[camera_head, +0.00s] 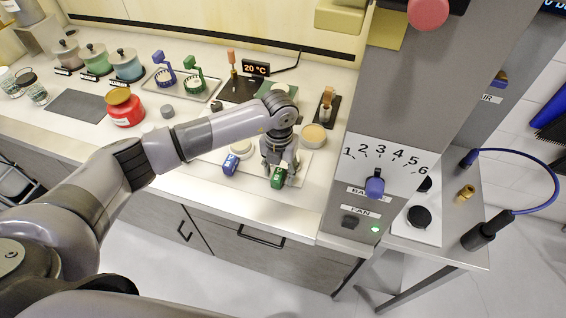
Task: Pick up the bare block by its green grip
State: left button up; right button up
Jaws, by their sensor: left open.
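A small block-like piece with a green grip (278,178) is on the pale board (308,170) near the counter's front edge. A similar piece with a blue grip (230,165) lies to its left. My left gripper (280,172) points down at the green grip, with its fingers open around or just above it. I cannot tell whether they touch it. The gripper and wrist hide part of the green-gripped piece and the board. Whether its block is bare is too small to tell. My right gripper is not in view.
A round tan-topped dish (314,135) and a pale round dish (241,147) stand close to my left gripper. A red jar (124,108) and a tray (182,90) with blue- and green-handled tools are further left. A grey column (415,95) with a dial rises at right.

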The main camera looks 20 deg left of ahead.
pick_arm(q)
jog(key=shift+f, duration=0.15)
grip_shut()
dwell(0.5)
